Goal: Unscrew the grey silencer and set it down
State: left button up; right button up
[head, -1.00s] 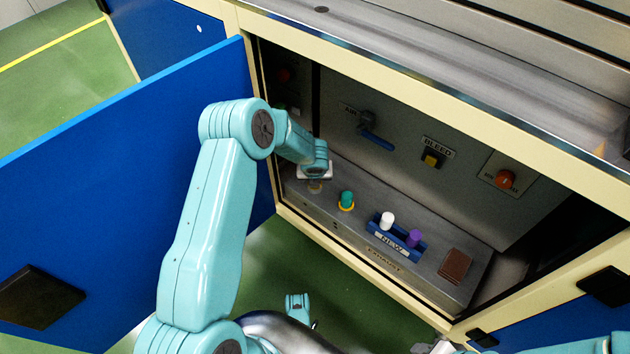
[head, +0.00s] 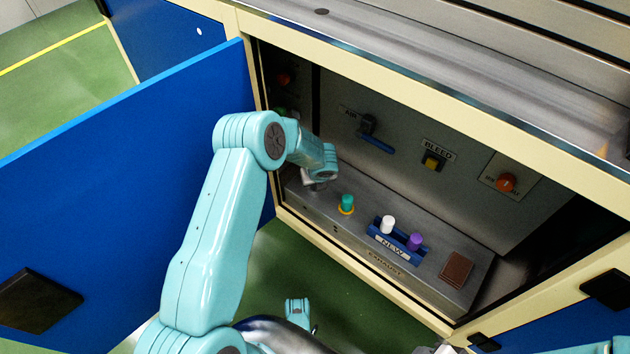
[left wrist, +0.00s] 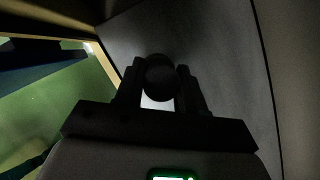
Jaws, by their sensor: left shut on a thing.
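My left gripper (left wrist: 160,88) is shut on a dark round piece, which I take to be the grey silencer (left wrist: 160,72); its colour is lost in shadow. In the head view the left gripper (head: 314,184) is at the left end of the grey metal exhaust block (head: 325,218), inside the open cabinet. The wrist hides the silencer there, and I cannot tell whether it is still seated. My right gripper is not clearly in view.
A green piece with a yellow ring (head: 347,202) stands just right of the gripper. Further right are a blue NEW holder (head: 396,240) with white and purple pieces, and a brown pad (head: 456,269). A blue valve lever (head: 377,144) is on the back panel; the blue door (head: 120,190) stands open left.

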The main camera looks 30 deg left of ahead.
pick_arm(q)
jog(key=n, duration=0.1)
jog(key=n+g, duration=0.1)
jog(key=n, duration=0.1)
jog(key=shift+w+d+n+y, duration=0.15)
jog(key=shift+n+y, duration=0.15)
jog(key=shift+y, duration=0.1)
jog(key=n+g, duration=0.2)
jog(key=n, duration=0.3)
jog(key=shift+n, duration=0.3)
jog(key=o, duration=0.8)
jog(key=shift+o, duration=0.2)
